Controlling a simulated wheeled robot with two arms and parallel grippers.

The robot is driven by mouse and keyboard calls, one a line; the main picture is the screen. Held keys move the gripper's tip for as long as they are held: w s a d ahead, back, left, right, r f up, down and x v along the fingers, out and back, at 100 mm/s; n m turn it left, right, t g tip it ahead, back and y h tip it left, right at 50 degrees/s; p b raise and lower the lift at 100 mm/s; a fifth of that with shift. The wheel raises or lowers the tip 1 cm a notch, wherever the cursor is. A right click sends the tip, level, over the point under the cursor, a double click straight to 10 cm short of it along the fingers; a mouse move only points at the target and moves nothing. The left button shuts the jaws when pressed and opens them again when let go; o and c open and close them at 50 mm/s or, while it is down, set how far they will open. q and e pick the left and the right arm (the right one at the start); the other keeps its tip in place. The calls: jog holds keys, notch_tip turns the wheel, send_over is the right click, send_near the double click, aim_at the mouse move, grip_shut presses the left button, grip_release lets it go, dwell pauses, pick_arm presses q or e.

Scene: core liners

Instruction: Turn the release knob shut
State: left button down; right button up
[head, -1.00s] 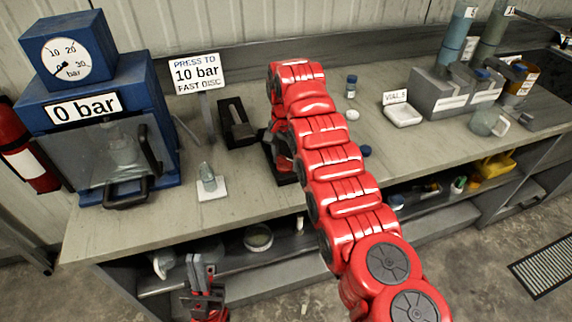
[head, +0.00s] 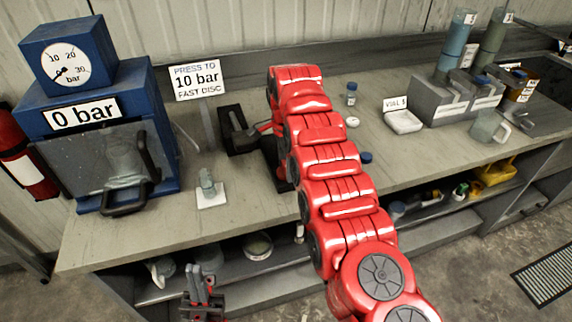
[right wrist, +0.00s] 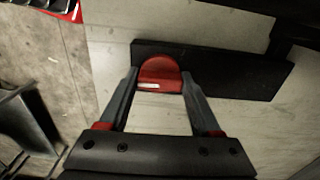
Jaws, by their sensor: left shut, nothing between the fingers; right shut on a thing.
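The red release knob (right wrist: 160,68), with a pale mark on its front, is in the right wrist view between the fingers of my right gripper (right wrist: 161,84), which is shut on it. In the head view my right arm hides the knob and this gripper. My left gripper (head: 203,299) is shut and empty, low in front of the bench. The blue press (head: 160,100) stands at the back left of the bench. Its display (head: 86,112) reads 0 bar, and the gauge (head: 67,64) needle points to the lower left.
A sign (head: 195,81) reads "PRESS TO 10 bar FAST DISC". A black fixture (head: 232,118) stands left of my right arm. A small grey piece on a white plate (head: 212,197) is near the bench's front. A vial dish (head: 403,122) and rack (head: 440,103) are right.

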jog(key=shift+r, duration=0.1)
dwell(0.4)
jog(key=o, duration=1.4)
notch_tip(320, 180, up, 5)
jog(key=shift+f+p, duration=0.1)
jog(key=shift+p, duration=1.15)
notch_tip(320, 180, up, 12)
jog(key=p, duration=1.2)
jog(key=shift+r, duration=0.25)
